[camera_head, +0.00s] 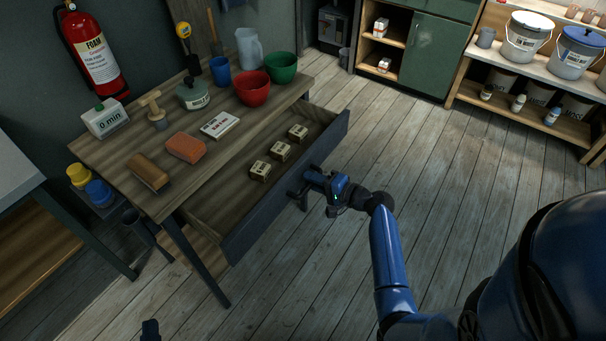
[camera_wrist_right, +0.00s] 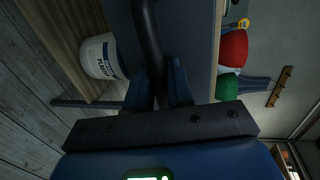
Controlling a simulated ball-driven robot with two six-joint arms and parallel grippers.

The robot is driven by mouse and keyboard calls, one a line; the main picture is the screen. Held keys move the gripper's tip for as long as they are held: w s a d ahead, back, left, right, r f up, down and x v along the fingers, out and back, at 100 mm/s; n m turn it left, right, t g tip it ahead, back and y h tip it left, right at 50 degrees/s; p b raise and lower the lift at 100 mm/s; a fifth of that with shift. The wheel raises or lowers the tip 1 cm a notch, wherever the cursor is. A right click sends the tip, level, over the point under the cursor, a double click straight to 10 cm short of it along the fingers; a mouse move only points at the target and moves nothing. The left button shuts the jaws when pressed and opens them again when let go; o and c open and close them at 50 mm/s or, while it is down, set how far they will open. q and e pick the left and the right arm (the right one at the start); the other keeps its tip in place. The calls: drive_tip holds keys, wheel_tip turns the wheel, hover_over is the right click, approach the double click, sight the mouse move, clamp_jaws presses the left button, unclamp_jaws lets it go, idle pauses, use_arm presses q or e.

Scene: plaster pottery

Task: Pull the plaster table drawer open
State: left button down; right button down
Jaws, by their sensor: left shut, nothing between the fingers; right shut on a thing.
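The plaster table (camera_head: 130,165) stands at the left in the head view. Its drawer (camera_head: 235,237) is pulled well out, with its dark front toward me and its wooden inside showing. Three small boxes (camera_head: 280,151) lie in it. My right gripper (camera_head: 306,188) is at the drawer front, shut on the dark handle (camera_head: 293,193). In the right wrist view the handle bar (camera_wrist_right: 147,35) runs between the two fingers (camera_wrist_right: 163,88). My left gripper (camera_head: 150,328) shows only as a small tip at the bottom edge, shut and away from the table.
Shelves with buckets (camera_head: 526,38) stand at the back right. The plank floor before the drawer is clear.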

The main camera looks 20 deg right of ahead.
drive_tip(key=f+v, duration=0.1)
drive_tip(key=v, duration=0.6)
drive_tip(key=shift+s+d+f+p, duration=0.25)
drive_tip(key=shift+s+d+p, duration=0.1)
drive_tip(key=shift+s+p, duration=0.1)
drive_tip(key=c, duration=1.2)
unclamp_jaws()
drive_tip(key=v, duration=1)
drive_tip(key=shift+s+d, duration=0.2)
drive_tip(key=shift+s, duration=0.15)
